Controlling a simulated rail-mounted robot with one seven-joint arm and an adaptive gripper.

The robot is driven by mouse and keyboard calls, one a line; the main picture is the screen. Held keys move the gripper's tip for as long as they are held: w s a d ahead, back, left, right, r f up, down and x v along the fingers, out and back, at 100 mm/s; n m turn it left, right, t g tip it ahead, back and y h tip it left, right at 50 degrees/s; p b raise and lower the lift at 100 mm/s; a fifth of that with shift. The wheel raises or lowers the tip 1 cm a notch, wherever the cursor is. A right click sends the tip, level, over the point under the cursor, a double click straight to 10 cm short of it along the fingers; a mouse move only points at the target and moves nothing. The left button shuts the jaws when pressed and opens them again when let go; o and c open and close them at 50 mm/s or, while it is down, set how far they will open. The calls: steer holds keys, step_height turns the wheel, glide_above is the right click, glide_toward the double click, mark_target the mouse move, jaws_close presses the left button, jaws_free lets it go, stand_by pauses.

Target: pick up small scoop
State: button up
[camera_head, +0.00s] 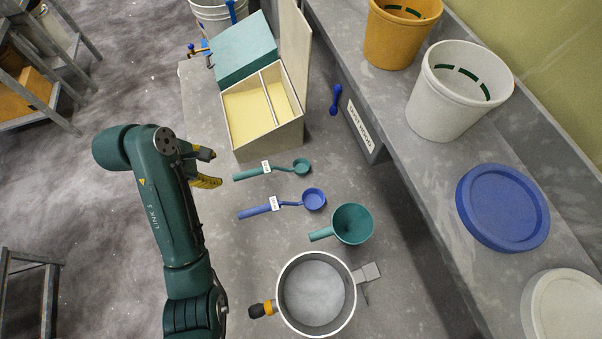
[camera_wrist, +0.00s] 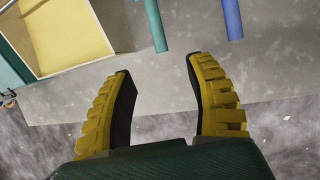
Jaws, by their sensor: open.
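A teal scoop (camera_head: 302,166) with the smallest bowl lies on the grey bench, its handle pointing left and bearing a white tag too small to read. Its handle also shows at the top of the wrist view (camera_wrist: 153,22). A blue scoop (camera_head: 314,200) with a slightly bigger bowl lies below it; its handle shows at the upper right of the wrist view (camera_wrist: 232,18). A larger teal scoop (camera_head: 352,224) lies further down. My gripper (camera_head: 213,168) is open and empty, left of the teal handle's end and apart from it. Its yellow fingers (camera_wrist: 160,72) show nothing between them.
A divided box (camera_head: 268,143) with a teal lid stands above the scoops. A round metal pan (camera_head: 280,318) sits below. A shelf on the right holds an orange pail (camera_head: 391,45), white pail (camera_head: 440,110) and blue lid (camera_head: 503,207).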

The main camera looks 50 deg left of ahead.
mark_target(243, 174)
steer(key=x, duration=0.5)
steer(key=b+x, duration=0.1)
steer(key=x, duration=0.4)
steer(key=b+x, duration=0.1)
steer(key=x, duration=0.4)
steer(key=shift+w+d+f, duration=0.1)
steer(key=shift+w+f, duration=0.05)
steer(key=shift+w, duration=0.3)
jaws_close()
